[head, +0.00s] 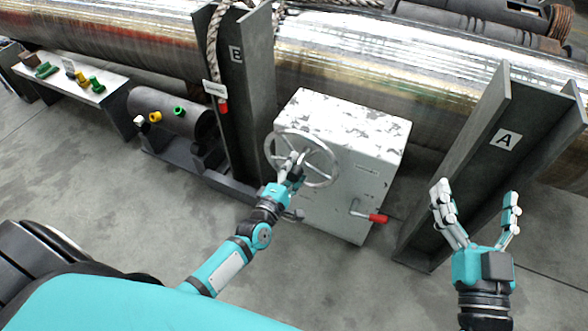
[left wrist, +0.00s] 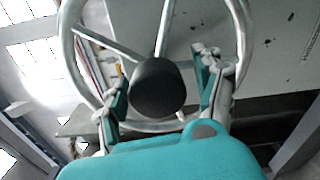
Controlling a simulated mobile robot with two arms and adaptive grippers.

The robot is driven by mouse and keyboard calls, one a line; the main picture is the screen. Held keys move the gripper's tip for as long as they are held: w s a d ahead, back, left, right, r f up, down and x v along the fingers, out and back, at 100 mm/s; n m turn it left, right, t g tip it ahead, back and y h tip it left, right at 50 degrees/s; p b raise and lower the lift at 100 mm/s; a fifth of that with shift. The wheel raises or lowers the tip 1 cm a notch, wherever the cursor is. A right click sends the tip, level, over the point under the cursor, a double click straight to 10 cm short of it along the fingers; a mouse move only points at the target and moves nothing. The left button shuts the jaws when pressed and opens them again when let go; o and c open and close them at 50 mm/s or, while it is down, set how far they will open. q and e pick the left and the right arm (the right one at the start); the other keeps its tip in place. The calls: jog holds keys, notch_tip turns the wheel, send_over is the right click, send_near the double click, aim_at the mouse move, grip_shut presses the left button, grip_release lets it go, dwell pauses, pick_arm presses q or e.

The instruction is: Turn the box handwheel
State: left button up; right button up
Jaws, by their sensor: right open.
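The handwheel (head: 328,158), a spoked metal ring, is on the front of a worn white box (head: 352,125). My left gripper (head: 294,168) is at the wheel, in front of its hub. In the left wrist view the wheel's rim (left wrist: 243,35) and dark round hub (left wrist: 157,88) show close up. My right gripper (head: 478,205) is open and empty, right of the box.
A red-handled crank (head: 378,218) sticks out low on the box. A smaller dark barrel (head: 165,112) and a bench (head: 105,92) stand left. The floor in front is clear.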

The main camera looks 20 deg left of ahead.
pick_arm(q)
jog(key=s, duration=1.2)
jog(key=shift+a+r, duration=0.15)
jog(key=shift+a, duration=0.05)
